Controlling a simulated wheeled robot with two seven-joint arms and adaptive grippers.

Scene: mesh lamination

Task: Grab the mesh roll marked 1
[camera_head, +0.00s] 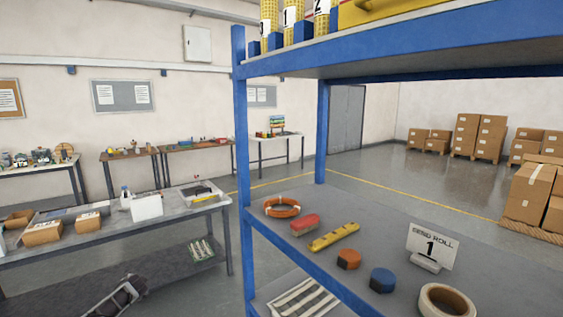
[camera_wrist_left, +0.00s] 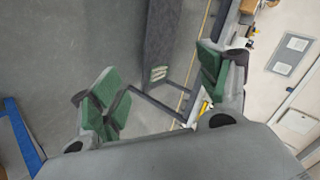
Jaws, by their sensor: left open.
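Yellow mesh rolls stand on the top shelf in the head view, their tops cut off by the picture edge. The mesh roll marked 1 (camera_head: 290,14) is the middle one of three, between one at its left and the roll marked 2 (camera_head: 322,14). A white card (camera_head: 431,246) reading "SEND ROLL 1" stands on the shelf below. My left gripper (camera_wrist_left: 158,87) is open and empty in the left wrist view, its green pads wide apart. It shows low at the left in the head view (camera_head: 122,293), well below and away from the rolls. My right gripper is not in view.
The blue rack's post (camera_head: 241,120) stands left of the rolls; blue blocks sit between them. The lower shelf (camera_head: 345,200) holds an orange ring, tape roll (camera_head: 446,300) and small items. A workbench (camera_head: 110,237) with boxes stands at the left.

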